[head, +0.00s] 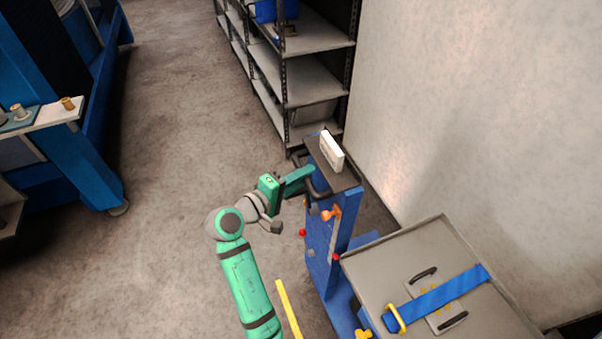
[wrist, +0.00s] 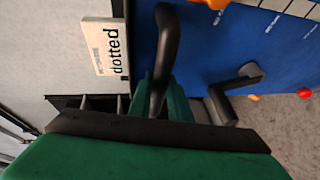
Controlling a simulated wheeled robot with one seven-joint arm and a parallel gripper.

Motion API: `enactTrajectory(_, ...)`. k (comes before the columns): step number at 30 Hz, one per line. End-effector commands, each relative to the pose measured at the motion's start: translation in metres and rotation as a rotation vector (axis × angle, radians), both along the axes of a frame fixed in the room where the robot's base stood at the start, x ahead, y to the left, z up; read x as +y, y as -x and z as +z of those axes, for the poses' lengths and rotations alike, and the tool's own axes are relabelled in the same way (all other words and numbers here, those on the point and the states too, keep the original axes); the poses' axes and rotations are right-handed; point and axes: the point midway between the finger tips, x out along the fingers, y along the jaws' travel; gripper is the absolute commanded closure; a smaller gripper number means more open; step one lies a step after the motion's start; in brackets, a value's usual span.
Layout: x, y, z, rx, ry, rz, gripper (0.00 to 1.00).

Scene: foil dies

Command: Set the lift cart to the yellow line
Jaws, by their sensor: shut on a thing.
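The lift cart (head: 320,248) is a blue upright column with a dark top and a grey load plate or box at its right. Its black handle (wrist: 167,40) curves out from the column. My gripper (head: 308,180) is shut on this handle; in the wrist view the green fingers (wrist: 160,100) lie on both sides of it. The yellow line (head: 288,308) is on the floor just left of the cart's base. Its lower end is cut off by the frame edge. Much of the cart's base is hidden by the column and the load.
A white card (head: 332,151) reading "dotted" in the wrist view stands on the cart top. A metal shelf (head: 305,90) stands behind, a pale wall (head: 470,100) at right. A blue machine (head: 70,160) is at left. Floor between machine and cart is clear.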

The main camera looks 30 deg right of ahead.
Motion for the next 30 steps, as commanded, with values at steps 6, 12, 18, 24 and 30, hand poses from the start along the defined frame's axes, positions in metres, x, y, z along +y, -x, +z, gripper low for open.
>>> enactTrajectory(6,-0.001,0.000,-0.002,0.003,-0.004,-0.003,1.00)
enactTrajectory(12,-0.001,0.000,-0.002,0.003,-0.004,-0.002,0.78)
enactTrajectory(18,-0.001,0.000,-0.002,0.002,-0.003,-0.004,0.64)
enactTrajectory(24,0.001,0.001,0.000,0.001,-0.002,-0.003,0.64)
enactTrajectory(30,0.023,0.007,0.003,0.001,-0.002,0.000,0.64)
